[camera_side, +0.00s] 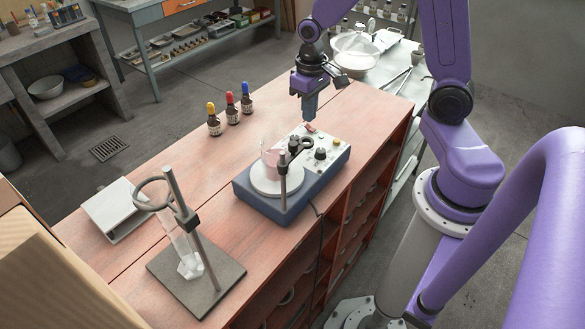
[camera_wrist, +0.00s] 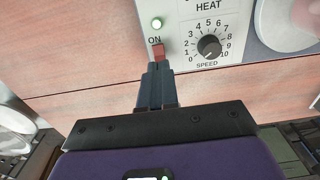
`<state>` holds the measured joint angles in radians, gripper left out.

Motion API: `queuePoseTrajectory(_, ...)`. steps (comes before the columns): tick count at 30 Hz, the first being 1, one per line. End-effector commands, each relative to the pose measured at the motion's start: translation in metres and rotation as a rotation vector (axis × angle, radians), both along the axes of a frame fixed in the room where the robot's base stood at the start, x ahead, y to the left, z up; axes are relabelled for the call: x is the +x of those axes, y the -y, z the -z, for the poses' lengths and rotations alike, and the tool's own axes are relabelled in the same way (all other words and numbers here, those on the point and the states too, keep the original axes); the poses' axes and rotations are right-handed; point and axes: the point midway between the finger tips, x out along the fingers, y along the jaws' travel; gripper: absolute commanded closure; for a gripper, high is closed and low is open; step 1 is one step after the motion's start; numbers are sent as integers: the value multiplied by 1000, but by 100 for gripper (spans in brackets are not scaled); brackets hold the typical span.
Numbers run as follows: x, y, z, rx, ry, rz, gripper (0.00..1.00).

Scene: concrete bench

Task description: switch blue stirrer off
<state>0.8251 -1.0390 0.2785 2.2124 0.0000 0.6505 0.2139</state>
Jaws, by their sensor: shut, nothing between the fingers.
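The blue stirrer (camera_side: 262,207) stands on the red-brown bench, with a pale control panel (camera_wrist: 227,50) on top. A glass beaker (camera_side: 270,155) with pinkish contents sits on its round white plate. A black speed knob (camera_wrist: 209,46) is right of the switch. My gripper (camera_side: 307,117) points down at the panel, fingers shut and empty. In the wrist view the fingertips (camera_wrist: 158,68) are at the switch's lower end; I cannot tell whether they touch it.
A clamp stand (camera_side: 283,180) rises at the stirrer's front edge. Several dropper bottles (camera_side: 231,110) stand behind it on the left. A white balance-like device (camera_side: 115,209) and a ring stand (camera_side: 195,270) occupy the bench's left end. Bench between bottles and stirrer is clear.

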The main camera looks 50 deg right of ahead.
Motion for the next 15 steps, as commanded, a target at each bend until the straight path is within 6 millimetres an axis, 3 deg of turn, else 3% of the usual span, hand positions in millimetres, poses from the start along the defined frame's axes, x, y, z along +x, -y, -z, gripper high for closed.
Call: queuePoseTrajectory(15, 0, 0, 7, 0, 0, 0, 100)
